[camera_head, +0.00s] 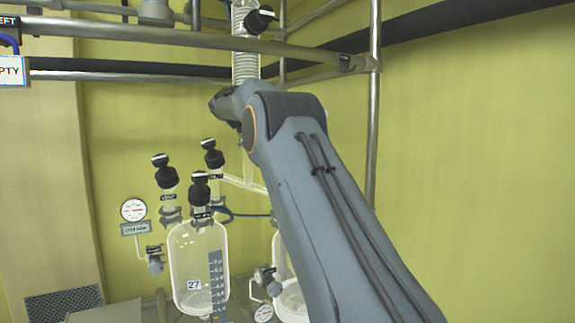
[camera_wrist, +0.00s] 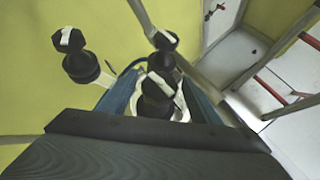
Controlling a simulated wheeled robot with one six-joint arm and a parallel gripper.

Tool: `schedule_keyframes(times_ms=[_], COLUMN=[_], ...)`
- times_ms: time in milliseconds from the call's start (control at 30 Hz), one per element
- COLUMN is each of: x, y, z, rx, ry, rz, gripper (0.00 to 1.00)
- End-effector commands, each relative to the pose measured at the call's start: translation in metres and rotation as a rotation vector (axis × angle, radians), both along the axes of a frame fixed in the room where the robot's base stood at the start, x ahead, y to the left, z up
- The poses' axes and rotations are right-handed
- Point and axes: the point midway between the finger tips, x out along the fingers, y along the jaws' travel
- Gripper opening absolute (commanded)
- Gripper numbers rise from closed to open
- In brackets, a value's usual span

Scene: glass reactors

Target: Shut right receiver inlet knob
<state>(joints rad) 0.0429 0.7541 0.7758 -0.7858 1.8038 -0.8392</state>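In the wrist view, a black knob with a white-striped handle (camera_wrist: 160,92) stands upright between the two blue-grey fingers of my gripper (camera_wrist: 163,80). The fingers are apart, one on each side of it; I cannot tell whether they touch it. Its label is not visible, so I cannot confirm it is the right receiver inlet knob. Two similar black knobs stand beyond, one at left (camera_wrist: 80,58) and one behind (camera_wrist: 164,40). In the head view, my arm hides my gripper and most of the right receiver (camera_head: 291,298).
The left receiver (camera_head: 199,255), marked 27, has several black-topped valves above it. A pressure gauge (camera_head: 133,209) is at its left. Metal rails (camera_head: 190,41) cross above, and a vertical post (camera_head: 374,120) stands right of my arm.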

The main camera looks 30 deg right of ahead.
Motion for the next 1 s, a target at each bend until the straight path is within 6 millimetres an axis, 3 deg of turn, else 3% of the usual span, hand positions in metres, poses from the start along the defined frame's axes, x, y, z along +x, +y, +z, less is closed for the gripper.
schedule_keyframes(times_ms=[467, 1000], x=[0.0001, 0.0013], y=[0.0007, 0.0002], z=[-0.0004, -0.0027], rx=[-0.020, -0.150], ry=[-0.003, -0.008], rz=[0.037, 0.261], gripper=[0.57, 0.57])
